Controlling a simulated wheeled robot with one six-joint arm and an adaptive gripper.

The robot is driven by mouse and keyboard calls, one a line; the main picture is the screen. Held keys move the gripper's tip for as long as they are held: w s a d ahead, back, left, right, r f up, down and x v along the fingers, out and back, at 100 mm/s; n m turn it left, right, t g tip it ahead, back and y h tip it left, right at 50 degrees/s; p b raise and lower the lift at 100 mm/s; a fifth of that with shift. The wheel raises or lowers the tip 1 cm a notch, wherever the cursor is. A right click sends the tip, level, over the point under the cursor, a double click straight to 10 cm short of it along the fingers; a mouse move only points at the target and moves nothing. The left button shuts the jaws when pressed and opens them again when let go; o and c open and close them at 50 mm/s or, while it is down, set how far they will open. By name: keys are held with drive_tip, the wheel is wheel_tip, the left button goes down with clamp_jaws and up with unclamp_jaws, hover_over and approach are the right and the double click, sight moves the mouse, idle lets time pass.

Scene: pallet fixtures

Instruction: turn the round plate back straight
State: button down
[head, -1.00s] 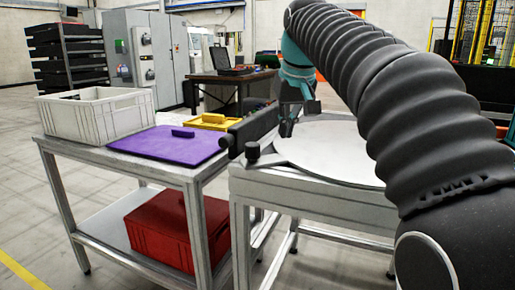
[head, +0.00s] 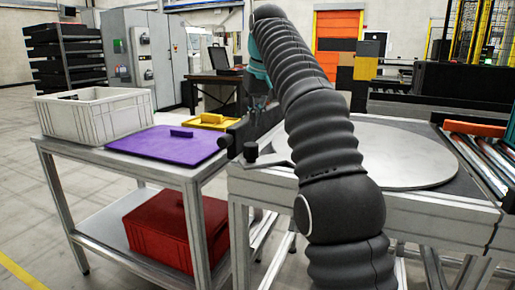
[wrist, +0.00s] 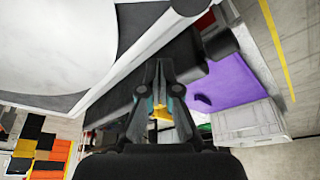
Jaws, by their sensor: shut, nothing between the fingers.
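The round plate (head: 405,155) is a flat grey disc on top of the metal stand on the right. My arm crosses in front of its left part and hides some of it. A pale part of the plate (wrist: 50,40) fills the upper left of the wrist view. My gripper (wrist: 158,66) is shut and empty, beyond the plate's edge near the dark bar at the stand's left side. In the head view my gripper (head: 262,98) is small and partly hidden against the dark bar. It looks apart from the plate. I cannot tell how the plate is turned.
The dark bar (head: 252,125) and a black knob (head: 250,151) stand at the stand's left edge. A side table holds a white crate (head: 98,122), a purple board (head: 165,146) and a yellow tray (head: 207,122). A red box (head: 165,228) sits below. Rollers (head: 480,160) lie right of the plate.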

sight(257, 148)
drive_tip(key=x, duration=0.8)
drive_tip(key=shift+a+f, duration=0.1)
drive_tip(key=shift+f, duration=0.25)
drive_tip(key=shift+s+d+r, duration=0.1)
drive_tip(key=shift+s+d, duration=0.1)
drive_tip(key=shift+s, duration=0.3)
drive_tip(key=shift+s+d+r, duration=0.15)
drive_tip(key=shift+s+d, duration=0.05)
drive_tip(key=shift+s, duration=0.35)
drive_tip(key=shift+s+d+f, duration=0.1)
drive_tip(key=shift+s+d, duration=0.2)
drive_tip(key=shift+s, duration=0.55)
